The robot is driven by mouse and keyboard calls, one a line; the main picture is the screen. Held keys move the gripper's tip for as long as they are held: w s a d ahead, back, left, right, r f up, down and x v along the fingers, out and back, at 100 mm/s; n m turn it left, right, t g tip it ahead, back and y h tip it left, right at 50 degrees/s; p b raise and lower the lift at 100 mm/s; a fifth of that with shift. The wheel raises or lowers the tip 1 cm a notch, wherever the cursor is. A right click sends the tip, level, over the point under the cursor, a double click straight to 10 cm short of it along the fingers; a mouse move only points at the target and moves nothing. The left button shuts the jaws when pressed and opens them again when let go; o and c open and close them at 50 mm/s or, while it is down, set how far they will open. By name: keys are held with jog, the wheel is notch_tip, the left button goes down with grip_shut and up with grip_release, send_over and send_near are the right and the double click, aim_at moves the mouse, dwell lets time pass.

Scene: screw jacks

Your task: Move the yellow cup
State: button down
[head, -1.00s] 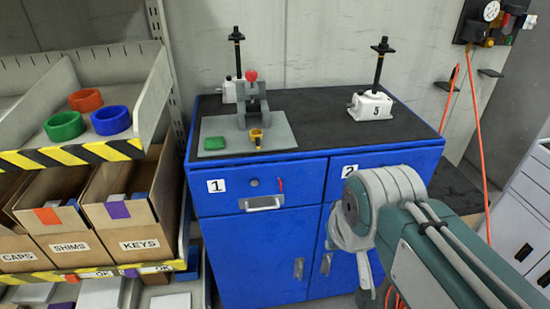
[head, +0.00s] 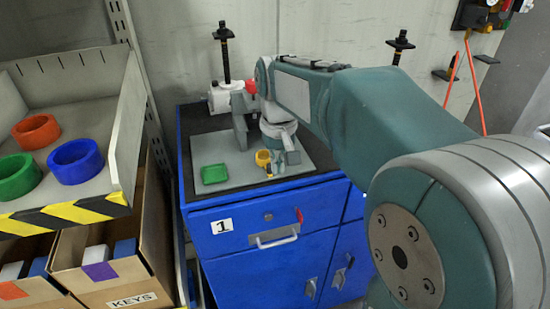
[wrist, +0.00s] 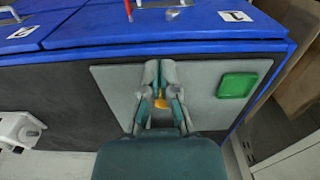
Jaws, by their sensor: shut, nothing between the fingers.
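The small yellow cup (head: 263,158) is on the grey plate (head: 225,178) on the blue cabinet's top. My gripper (head: 283,160) is low over the plate, just right of the cup in the head view. In the wrist view my gripper (wrist: 160,68) has its fingertips together, with nothing seen held. A patch of yellow (wrist: 161,103) shows through the gap between the finger links there, mostly hidden by them. I cannot tell whether the fingers touch the cup.
A green square tray (head: 215,173) lies on the plate's left. A grey fixture with a red knob (head: 251,87) stands behind the cup. A white screw jack (head: 222,95) is behind it. Shelving with coloured rings (head: 75,161) stands left. The cabinet's front edge is close.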

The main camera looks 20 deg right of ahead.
aim_at(272, 186)
notch_tip(272, 186, down, 7)
jog(key=shift+w+a+r, duration=0.1)
jog(key=shift+w+a, duration=0.05)
jog(key=shift+w, duration=1.15)
jog(key=shift+w+r, duration=0.1)
jog(key=shift+w, duration=0.6)
